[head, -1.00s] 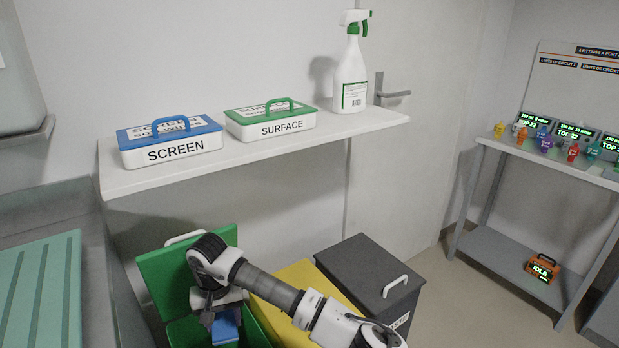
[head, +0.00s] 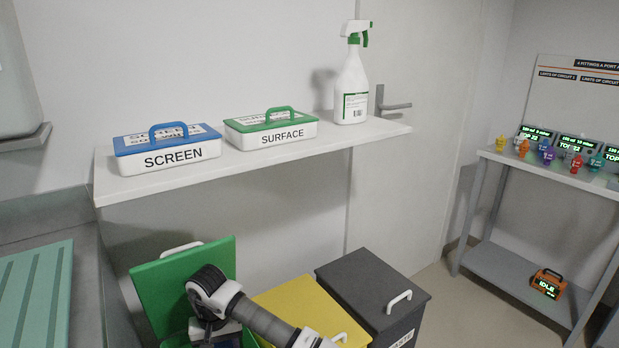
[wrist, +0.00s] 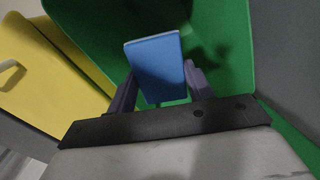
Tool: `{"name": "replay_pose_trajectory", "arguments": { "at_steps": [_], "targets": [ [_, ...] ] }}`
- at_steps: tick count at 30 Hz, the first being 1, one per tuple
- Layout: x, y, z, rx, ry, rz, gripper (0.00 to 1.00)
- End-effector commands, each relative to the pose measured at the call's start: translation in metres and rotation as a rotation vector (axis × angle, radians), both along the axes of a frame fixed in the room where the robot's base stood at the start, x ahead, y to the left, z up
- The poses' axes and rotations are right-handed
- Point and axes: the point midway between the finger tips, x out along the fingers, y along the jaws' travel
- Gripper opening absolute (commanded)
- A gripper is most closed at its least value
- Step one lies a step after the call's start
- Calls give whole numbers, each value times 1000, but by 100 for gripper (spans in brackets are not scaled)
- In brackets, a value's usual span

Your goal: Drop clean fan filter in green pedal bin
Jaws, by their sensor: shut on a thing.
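The clean fan filter (wrist: 155,62) is a flat blue panel in the wrist view. My gripper (wrist: 160,85) is shut on it, with a dark finger on each side. The green pedal bin (head: 187,285) stands at the lower left in the head view with its lid raised. Its green inside also fills much of the wrist view (wrist: 225,40) around and behind the filter. In the head view my wrist is over the bin's opening.
A yellow bin (head: 310,305) and a grey bin (head: 372,290), both lidded shut, stand right of the green one. Above is a white shelf (head: 330,142) with a SCREEN wipe box (head: 168,150), a SURFACE wipe box (head: 272,128) and a spray bottle (head: 351,90).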

Motion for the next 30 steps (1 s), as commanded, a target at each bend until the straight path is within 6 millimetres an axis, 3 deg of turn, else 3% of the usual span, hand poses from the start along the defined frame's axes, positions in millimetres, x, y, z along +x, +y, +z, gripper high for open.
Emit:
{"name": "replay_pose_trajectory", "arguments": {
  "at_steps": [2, 3, 9, 20, 30],
  "targets": [
    [0, 0, 0, 0, 0, 0, 30],
    [0, 0, 0, 0, 0, 0, 54],
    [0, 0, 0, 0, 0, 0, 77],
    [1, 0, 8, 0, -2, 0, 77],
    [1, 0, 78, -2, -6, 0, 77]
  ]
}}
